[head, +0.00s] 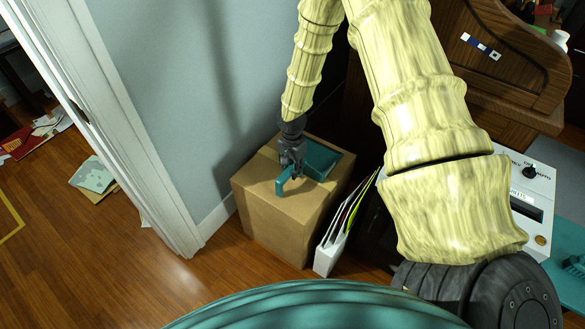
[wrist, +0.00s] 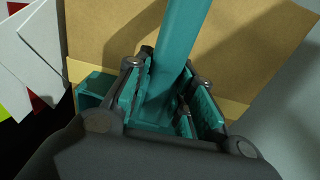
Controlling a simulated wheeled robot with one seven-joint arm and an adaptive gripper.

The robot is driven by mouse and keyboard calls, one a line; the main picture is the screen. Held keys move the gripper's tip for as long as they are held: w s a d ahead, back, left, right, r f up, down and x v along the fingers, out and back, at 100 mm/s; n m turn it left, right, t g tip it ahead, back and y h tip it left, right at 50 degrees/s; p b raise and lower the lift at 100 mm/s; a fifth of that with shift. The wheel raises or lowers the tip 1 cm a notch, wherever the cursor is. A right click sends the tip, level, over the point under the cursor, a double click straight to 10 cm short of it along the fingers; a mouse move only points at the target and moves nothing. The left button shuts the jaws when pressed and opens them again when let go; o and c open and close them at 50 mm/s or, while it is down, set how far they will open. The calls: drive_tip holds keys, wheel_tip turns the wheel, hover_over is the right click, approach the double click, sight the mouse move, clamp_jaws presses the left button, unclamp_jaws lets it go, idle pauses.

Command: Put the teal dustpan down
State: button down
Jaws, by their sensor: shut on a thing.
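The teal dustpan (head: 322,160) is at the top of a closed cardboard box (head: 265,211). Its pan lies toward the box's back right and its handle (head: 283,182) points to the front left. My gripper (head: 291,168) is shut on the handle from above. In the wrist view the teal handle (wrist: 178,62) runs up between the two fingers, with the brown box top (wrist: 110,35) behind it. Part of the pan (wrist: 93,90) shows at the left of the fingers. I cannot tell whether the dustpan touches the box top.
A white file holder (head: 335,240) with papers stands on the floor right of the box. A grey wall and white door frame (head: 120,130) are at the left. A shredder-like machine (head: 525,190) and wooden furniture (head: 505,60) are at the right.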

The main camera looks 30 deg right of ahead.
drive_tip(key=c, duration=1.2)
unclamp_jaws()
drive_tip(key=shift+f, duration=0.1)
wheel_tip(320, 180, up, 12)
drive_tip(key=p, duration=0.1)
drive_tip(key=shift+s, duration=0.15)
